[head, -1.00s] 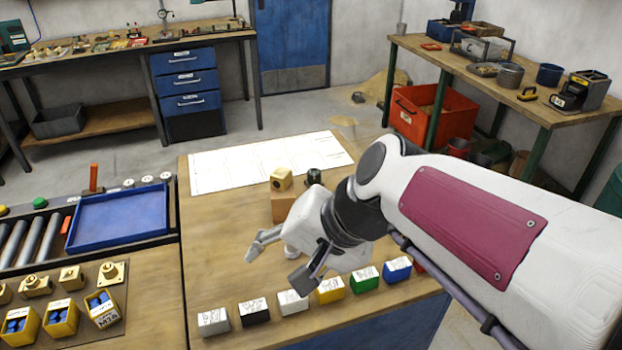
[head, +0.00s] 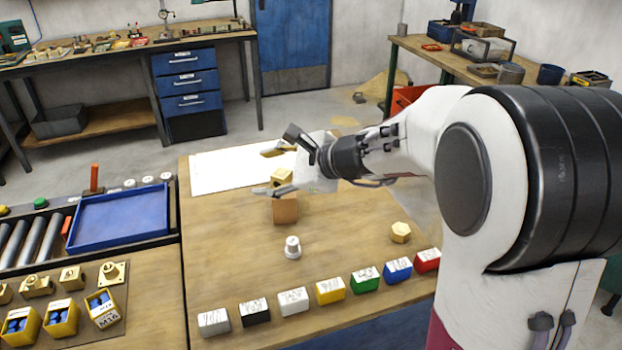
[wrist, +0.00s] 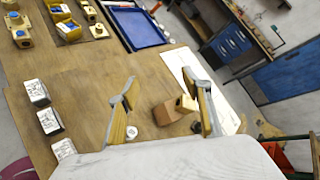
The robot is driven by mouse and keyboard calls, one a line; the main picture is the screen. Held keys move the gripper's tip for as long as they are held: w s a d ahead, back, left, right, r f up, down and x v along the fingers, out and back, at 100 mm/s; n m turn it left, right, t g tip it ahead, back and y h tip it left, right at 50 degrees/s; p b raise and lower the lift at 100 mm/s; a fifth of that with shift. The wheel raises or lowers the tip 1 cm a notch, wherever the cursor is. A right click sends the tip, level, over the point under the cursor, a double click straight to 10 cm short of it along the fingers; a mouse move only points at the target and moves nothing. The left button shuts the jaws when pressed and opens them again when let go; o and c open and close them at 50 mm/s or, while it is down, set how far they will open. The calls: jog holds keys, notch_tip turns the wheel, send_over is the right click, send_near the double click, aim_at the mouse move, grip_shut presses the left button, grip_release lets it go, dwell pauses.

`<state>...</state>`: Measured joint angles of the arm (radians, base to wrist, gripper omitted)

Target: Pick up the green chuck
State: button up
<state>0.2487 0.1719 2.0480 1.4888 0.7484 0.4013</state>
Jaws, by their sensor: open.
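The green chuck (head: 365,281) is a small block with a white marked top. It stands in the row at the table's front in the head view, between the yellow block (head: 330,290) and the blue block (head: 398,269). It does not show in the wrist view. My gripper (head: 268,171) is open and empty, farther back and left of the green chuck, well apart from it.
A wooden block (head: 285,209) stands mid-table. A white knob-like piece (head: 292,247) and a brass hexagonal piece (head: 401,232) stand between it and the row. Grey, black, white and red blocks fill out the row. A blue tray (head: 120,218) lies left.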

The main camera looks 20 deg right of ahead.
jog(key=w+d+f+m+t+h, duration=0.1)
jog(key=w+d+f+m, duration=0.3)
jog(key=w+d+f, duration=0.1)
jog(key=w+d+f+m+t+h, duration=0.1)
jog(key=w+d+f+m+h, duration=0.1)
jog(key=w+d+f+m, duration=0.3)
jog(key=w+d+f+m+t+h, duration=0.1)
jog(key=w+d+f+m, duration=0.3)
jog(key=d, duration=0.5)
jog(key=shift+w+d+f+m+t+h, duration=0.1)
jog(key=shift+w+f, duration=0.2)
jog(key=shift+f, duration=0.35)
jog(key=shift+w+d+f+m+t+h, duration=0.1)
jog(key=shift+w+f, duration=0.25)
jog(key=shift+f, duration=0.25)
jog(key=shift+w+d+f+m+t+h, duration=0.1)
jog(key=shift+w+f, duration=0.2)
jog(key=shift+f, duration=0.7)
jog(key=shift+w, duration=0.1)
jog(key=shift+x, duration=1.3)
jog(key=shift+a, duration=0.1)
jog(key=shift+x, duration=2.55)
